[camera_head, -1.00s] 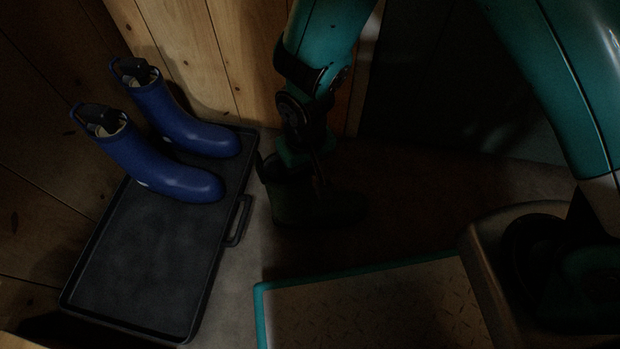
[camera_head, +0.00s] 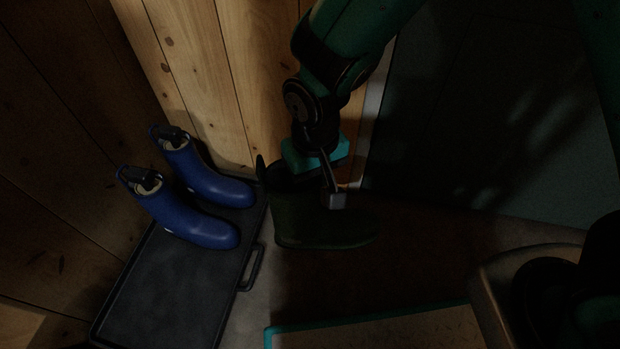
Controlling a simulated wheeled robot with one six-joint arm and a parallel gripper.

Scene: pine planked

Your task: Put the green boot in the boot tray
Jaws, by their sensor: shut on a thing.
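The dark green boot (camera_head: 305,225) is right of the tray, with its toe pointing right. My gripper (camera_head: 335,198) is shut on the boot at its shaft, from above. In the dim light I cannot tell whether its sole touches the floor. The black boot tray (camera_head: 165,295) lies at the left with a raised rim and a handle on its right side. Its front part is bare and runs out of the bottom of the picture.
Two blue boots (camera_head: 188,222) (camera_head: 215,186) stand on the back of the tray, toes to the right. Plank walls (camera_head: 205,75) close off the back and left. A dark brown mat (camera_head: 400,270) covers the floor at the right. A dark panel (camera_head: 480,110) stands behind.

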